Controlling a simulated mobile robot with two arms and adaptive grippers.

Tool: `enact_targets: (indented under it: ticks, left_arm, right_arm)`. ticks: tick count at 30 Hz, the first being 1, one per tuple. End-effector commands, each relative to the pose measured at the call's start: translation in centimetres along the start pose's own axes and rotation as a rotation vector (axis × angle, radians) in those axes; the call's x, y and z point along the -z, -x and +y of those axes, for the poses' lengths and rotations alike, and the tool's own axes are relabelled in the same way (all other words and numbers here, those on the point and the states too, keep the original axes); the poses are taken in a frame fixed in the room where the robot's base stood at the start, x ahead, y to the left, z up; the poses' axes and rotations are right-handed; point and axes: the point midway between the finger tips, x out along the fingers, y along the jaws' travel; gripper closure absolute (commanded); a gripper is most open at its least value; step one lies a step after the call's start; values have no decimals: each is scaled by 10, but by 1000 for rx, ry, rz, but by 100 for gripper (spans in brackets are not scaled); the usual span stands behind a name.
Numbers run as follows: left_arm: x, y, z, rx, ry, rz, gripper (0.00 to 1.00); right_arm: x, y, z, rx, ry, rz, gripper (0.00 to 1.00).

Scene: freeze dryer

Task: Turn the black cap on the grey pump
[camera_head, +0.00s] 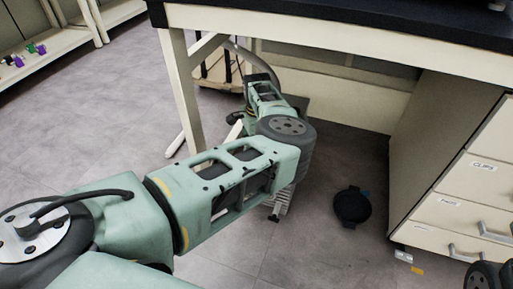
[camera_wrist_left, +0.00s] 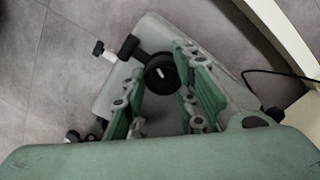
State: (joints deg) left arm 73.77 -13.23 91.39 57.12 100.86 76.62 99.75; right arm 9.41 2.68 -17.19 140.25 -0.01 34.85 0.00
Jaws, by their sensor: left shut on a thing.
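The grey pump (camera_wrist_left: 150,32) fills the upper middle of the left wrist view, on the floor. Its round black cap (camera_wrist_left: 161,73) carries a light mark and sits between the fingers of my left gripper (camera_wrist_left: 160,65). The green fingers are closed in on the cap from its left and right sides. In the head view my left arm reaches under the bench and hides most of the pump, the cap and the fingers.
A black-topped bench (camera_head: 350,30) stands over the arm's far end, with a pale leg (camera_head: 181,95) close by. A drawer cabinet (camera_head: 455,190) stands at the right. A black round object (camera_head: 352,206) lies on the grey floor. Open floor lies at the left.

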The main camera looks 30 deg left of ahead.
Motion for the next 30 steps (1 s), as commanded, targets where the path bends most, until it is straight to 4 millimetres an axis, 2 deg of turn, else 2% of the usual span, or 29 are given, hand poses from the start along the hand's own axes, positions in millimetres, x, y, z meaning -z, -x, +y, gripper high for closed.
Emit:
enact_targets:
  ticks: [1, 15, 16, 19, 21, 30]
  left_arm:
    - [-5, -5, 7, -22, 8, -14, 99]
    - [-3, -5, 8, -23, 18, -14, 99]
    - [-3, -5, 8, -23, 17, -14, 72]
    - [-3, -5, 8, -23, 17, -13, 63]
    - [-3, -5, 7, -22, 17, -13, 60]
    - [-2, 1, 4, -14, 18, -8, 60]
  right_arm:
    - [1, -1, 0, 1, 0, 3, 60]
    - [0, 0, -1, 6, 1, 1, 60]
    - [0, 0, -1, 6, 1, 1, 60]
    - [0, 0, -1, 7, 1, 0, 60]
    - [0, 0, -1, 8, 1, -1, 60]
    - [0, 1, 0, 4, 1, -5, 60]
